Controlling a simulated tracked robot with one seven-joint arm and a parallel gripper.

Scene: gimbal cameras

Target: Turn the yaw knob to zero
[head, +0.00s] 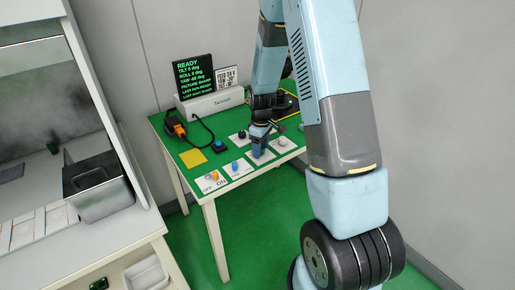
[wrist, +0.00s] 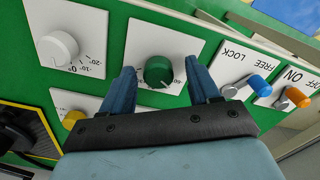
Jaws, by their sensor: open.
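A dark green knob (wrist: 159,71) sits on a white plate in the wrist view, with a pointer mark and partly covered scale; its label cannot be read. The open fingers of my gripper (head: 259,154) stand on either side of it, and the wrist view shows no clear contact. In the head view my gripper hides this knob. A white knob (wrist: 58,48) with a degree scale is on the neighbouring plate and shows right of my gripper in the head view (head: 282,142). The display (head: 195,76) reads READY, tilt 0, roll 0 and a nonzero negative yaw.
An orange switch (wrist: 297,97) marked ON/OFF and a blue switch (wrist: 258,85) marked FREE/LOCK are beside the knobs. A yellow knob (wrist: 74,119) is partly hidden. A black knob (head: 242,135), a blue button (head: 219,146) and a cabled device (head: 176,127) are on the green table.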

